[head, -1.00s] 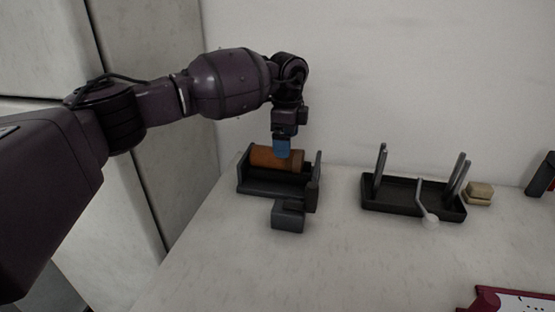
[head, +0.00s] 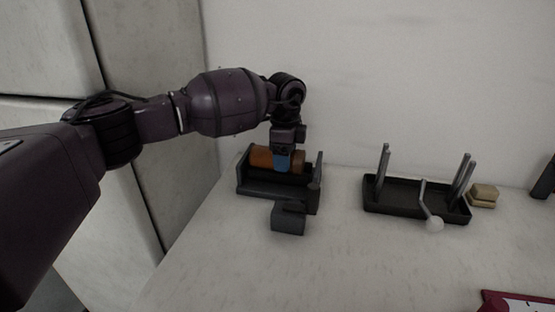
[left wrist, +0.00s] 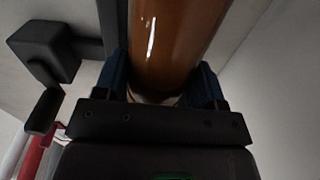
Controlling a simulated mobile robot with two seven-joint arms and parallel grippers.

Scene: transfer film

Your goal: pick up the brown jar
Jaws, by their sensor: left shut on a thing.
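The brown jar (head: 262,157) lies on its side in a dark grey roller cradle (head: 262,190) near the back left of the counter. My left gripper (head: 283,163) points down over the jar from above, with its blue fingers on either side of it. In the left wrist view the jar (left wrist: 175,40) sits between the two fingers (left wrist: 165,92), and the gripper is shut on it. The jar still appears to be down in the cradle. My right gripper is not in view.
Beige blocks (head: 484,195) lie beside the tray. A wall is close behind.

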